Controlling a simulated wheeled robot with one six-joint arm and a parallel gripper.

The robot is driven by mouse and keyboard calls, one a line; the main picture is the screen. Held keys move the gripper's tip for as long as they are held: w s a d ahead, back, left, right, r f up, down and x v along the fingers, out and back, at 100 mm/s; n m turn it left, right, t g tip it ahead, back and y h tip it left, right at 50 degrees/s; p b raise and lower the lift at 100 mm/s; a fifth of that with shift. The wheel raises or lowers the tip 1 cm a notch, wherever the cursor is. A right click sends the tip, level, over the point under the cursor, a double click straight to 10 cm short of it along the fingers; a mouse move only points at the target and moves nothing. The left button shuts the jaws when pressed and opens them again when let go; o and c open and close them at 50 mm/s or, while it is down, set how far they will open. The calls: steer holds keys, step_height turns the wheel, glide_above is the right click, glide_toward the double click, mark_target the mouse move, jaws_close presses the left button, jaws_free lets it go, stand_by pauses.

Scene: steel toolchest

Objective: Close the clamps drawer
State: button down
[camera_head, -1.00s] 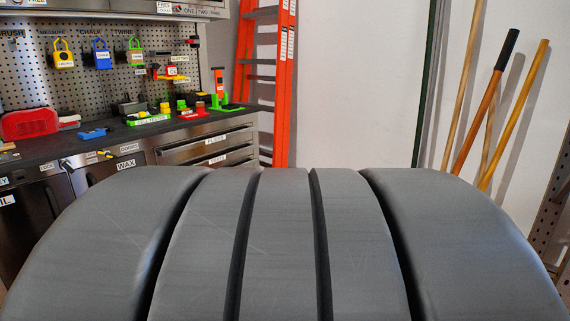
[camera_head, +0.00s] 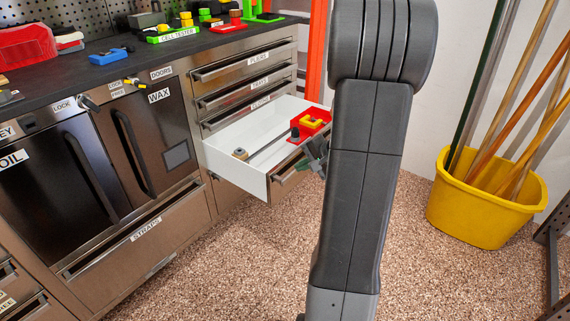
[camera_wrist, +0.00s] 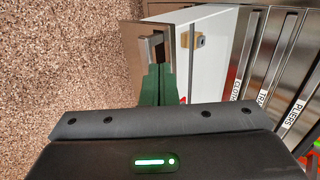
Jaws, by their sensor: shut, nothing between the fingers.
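One drawer (camera_head: 238,177) stands pulled out of the steel chest, its white inside open to view. A long bar clamp (camera_head: 268,146) lies in it beside a red item with yellow parts (camera_head: 312,123). The label on the drawer's front is not visible, so I cannot read its name. In the wrist view the drawer's front panel (camera_wrist: 131,50) and grey handle (camera_wrist: 143,47) show. My gripper (camera_head: 317,155) has green fingers that are shut and empty. In the wrist view the fingertips (camera_wrist: 159,68) overlap the handle; I cannot tell whether they touch it.
Closed drawers, including pliers (camera_head: 245,64), sit above the open one. A closed straps drawer (camera_head: 135,235) and dark cabinet doors (camera_head: 138,140) are to the left. A yellow bucket (camera_head: 478,205) with several poles stands at the right. Speckled floor in front is clear.

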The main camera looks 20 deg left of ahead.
mark_target(275, 175)
steer(key=b+x, duration=0.3)
steer(key=x, duration=0.7)
steer(key=shift+w, duration=0.1)
steer(key=shift+a+r, duration=0.1)
